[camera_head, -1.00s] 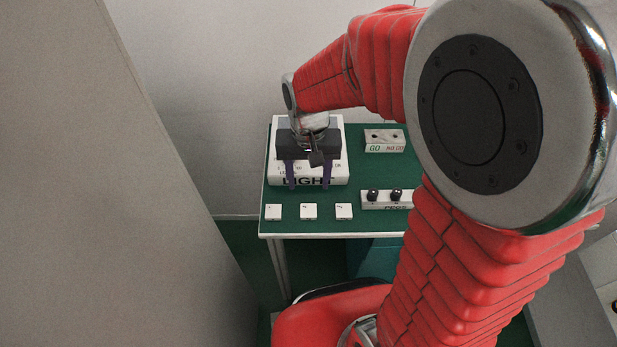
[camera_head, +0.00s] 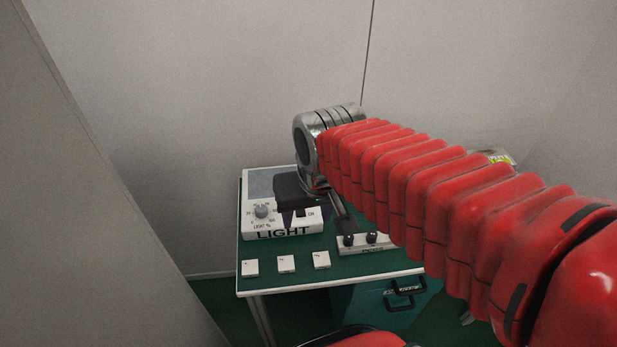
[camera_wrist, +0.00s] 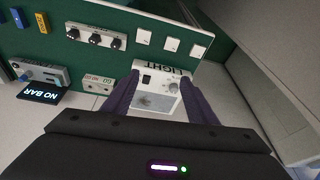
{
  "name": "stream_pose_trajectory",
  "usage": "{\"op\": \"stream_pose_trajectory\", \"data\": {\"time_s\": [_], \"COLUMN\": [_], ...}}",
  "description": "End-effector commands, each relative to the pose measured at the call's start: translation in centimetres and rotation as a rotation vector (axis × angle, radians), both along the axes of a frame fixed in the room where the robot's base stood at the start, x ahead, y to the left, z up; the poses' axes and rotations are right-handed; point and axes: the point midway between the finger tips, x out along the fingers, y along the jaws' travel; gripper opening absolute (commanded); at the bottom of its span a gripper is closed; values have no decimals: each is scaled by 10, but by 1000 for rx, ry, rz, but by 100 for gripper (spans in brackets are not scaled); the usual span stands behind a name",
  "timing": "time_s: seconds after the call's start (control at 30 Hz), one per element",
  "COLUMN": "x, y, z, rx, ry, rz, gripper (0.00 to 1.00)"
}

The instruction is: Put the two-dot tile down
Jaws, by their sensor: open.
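Three small white tiles lie in a row near the table's front edge: a left tile (camera_head: 250,268), a middle tile (camera_head: 286,264) and a right tile (camera_head: 321,260). They also show in the wrist view, near the top. Their marks are too small to tell which is the two-dot tile. My gripper (camera_wrist: 160,92) is open, with its purple fingers spread and no tile visible between them. In the head view it is over the right part of the LIGHT box, behind the tile row; its fingertips are partly hidden there.
The white LIGHT box (camera_head: 257,227) with a knob stands on the green table (camera_head: 270,250). A peg block (camera_head: 352,246) with black knobs sits right of it. The wrist view shows a GO/NO GO block (camera_wrist: 97,85) and a NO BAR display (camera_wrist: 40,94). A wall rises behind.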

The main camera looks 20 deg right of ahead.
Motion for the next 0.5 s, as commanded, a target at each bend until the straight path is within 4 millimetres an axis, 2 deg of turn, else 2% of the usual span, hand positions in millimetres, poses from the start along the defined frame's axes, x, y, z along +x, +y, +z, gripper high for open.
{"op": "stream_pose_trajectory", "data": {"time_s": [0.3, 0.5], "x": [-37, -50], "y": [-14, -18], "z": [34, 43], "rx": [-28, -44], "ry": [-135, -182], "rz": [44, 62], "gripper": [53, 53]}}
